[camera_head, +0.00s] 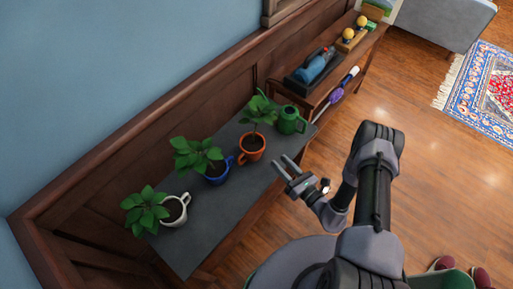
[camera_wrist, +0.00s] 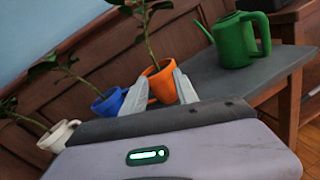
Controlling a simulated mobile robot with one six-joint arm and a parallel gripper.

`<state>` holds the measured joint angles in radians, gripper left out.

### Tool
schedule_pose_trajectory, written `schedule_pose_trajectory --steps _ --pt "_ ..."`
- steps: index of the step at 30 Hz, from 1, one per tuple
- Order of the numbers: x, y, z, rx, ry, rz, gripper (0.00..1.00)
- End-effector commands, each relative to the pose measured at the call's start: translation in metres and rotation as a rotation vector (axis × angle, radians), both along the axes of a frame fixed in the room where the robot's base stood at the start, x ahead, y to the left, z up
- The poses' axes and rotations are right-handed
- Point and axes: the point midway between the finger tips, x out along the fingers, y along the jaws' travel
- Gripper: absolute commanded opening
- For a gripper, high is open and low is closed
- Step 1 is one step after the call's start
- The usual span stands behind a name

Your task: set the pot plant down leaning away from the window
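Three potted plants stand in a row on a dark grey tabletop (camera_head: 205,225). One is in a white mug-like pot (camera_head: 176,210), one in a blue pot (camera_head: 217,175) and one in an orange pot (camera_head: 252,148). The white and blue pots' foliage spreads toward the left in the head view; the orange pot's stem rises more upright. My gripper (camera_head: 280,161) is open and empty, just right of the orange pot. In the wrist view the orange pot (camera_wrist: 160,83) shows beyond and between the fingertips, apparently untouched. No window can be clearly made out.
A green watering can (camera_head: 291,120) stands right of the orange pot. A lower shelf beyond holds a blue tool (camera_head: 316,66) in a dark tray. A wood-panelled, blue wall (camera_head: 110,80) runs behind. Bare tabletop lies in front of the pots; the wooden floor (camera_head: 420,120) is open at right.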

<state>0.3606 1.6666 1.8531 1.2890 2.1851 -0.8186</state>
Motion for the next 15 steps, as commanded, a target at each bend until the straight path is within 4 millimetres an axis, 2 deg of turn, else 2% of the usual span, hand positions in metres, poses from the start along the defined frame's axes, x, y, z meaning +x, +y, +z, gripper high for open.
schedule_pose_trajectory --steps 1,6,9,15 --pt "0.011 0.012 -0.004 -0.002 -0.004 0.012 0.35" --pt "0.048 0.044 -0.003 -0.001 -0.005 0.012 0.35" --pt "0.063 0.056 -0.002 -0.001 -0.002 0.009 0.35" --pt "0.079 0.071 0.001 0.001 -0.003 0.01 0.35"
